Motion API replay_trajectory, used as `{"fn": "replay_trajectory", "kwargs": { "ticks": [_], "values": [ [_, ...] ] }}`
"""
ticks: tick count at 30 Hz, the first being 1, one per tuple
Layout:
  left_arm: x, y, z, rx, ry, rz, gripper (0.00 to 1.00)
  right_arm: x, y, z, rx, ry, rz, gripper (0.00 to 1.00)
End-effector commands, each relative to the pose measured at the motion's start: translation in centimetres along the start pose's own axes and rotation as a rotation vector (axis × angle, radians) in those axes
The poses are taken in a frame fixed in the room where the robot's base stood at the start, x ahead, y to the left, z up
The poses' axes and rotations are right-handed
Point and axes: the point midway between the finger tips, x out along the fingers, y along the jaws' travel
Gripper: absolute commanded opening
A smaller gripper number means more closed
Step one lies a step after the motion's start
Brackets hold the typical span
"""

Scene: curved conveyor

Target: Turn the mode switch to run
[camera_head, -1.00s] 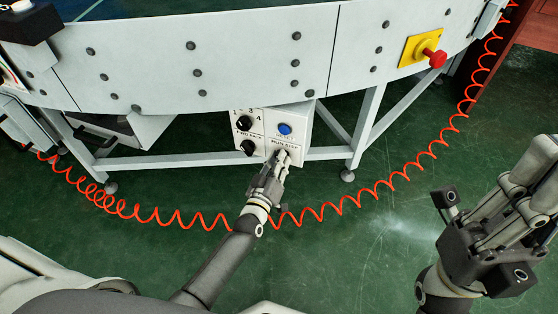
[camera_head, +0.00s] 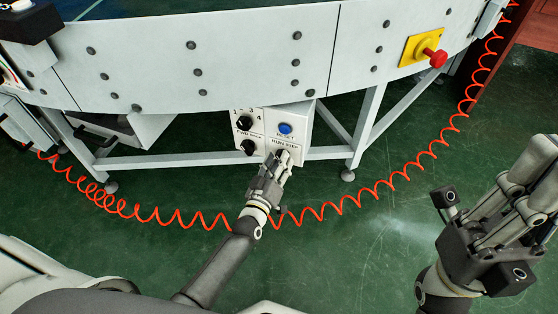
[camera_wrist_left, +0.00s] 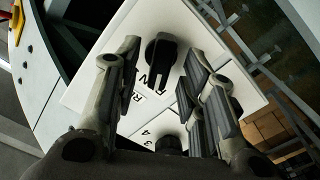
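The mode switch is a black rotary knob (camera_wrist_left: 158,58) on the white face of a control box (camera_head: 300,118). In the left wrist view it sits between the fingers of my left gripper (camera_wrist_left: 163,75), with a gap on both sides. Letters that look like part of RUN are printed beside it, partly hidden. In the head view my left gripper (camera_head: 281,160) is in front of the lower right of the box and mostly covers the knob under its RUN STEP label. It is open and empty. My right gripper (camera_head: 538,185) is at the right edge, fingers extended, holding nothing visible.
The box also has a blue reset button (camera_head: 285,129) and two black knobs, upper (camera_head: 244,123) and lower (camera_head: 248,147). A red coiled cable (camera_head: 345,205) hangs in front of the conveyor frame. A red emergency button (camera_head: 436,58) is at the upper right.

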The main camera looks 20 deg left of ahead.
Motion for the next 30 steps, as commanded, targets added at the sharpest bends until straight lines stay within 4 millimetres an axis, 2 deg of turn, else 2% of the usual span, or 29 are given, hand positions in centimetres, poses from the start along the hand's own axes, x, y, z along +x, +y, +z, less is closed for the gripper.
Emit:
{"fn": "replay_trajectory", "kwargs": {
  "ticks": [12, 18, 23, 30],
  "values": [
    [-7.4, -0.1, 0.1, -0.001, -0.002, -0.002, 0.38, 0.1, 0.0, -0.1, 0.001, 0.005, -0.001, 0.0],
    [-10.1, 0.0, 0.0, -0.001, -0.001, -0.001, 0.38, 0.1, 0.0, -0.1, 0.001, 0.005, -0.001, 0.0],
    [-11.0, 0.0, 0.0, -0.001, -0.001, 0.0, 0.38, 0.1, -0.1, -0.1, 0.001, 0.006, -0.002, 0.0],
    [-11.2, 0.0, 0.0, -0.001, 0.0, 0.0, 0.38, 0.1, -0.1, -0.2, 0.001, 0.006, -0.002, 0.0]
  ]
}}
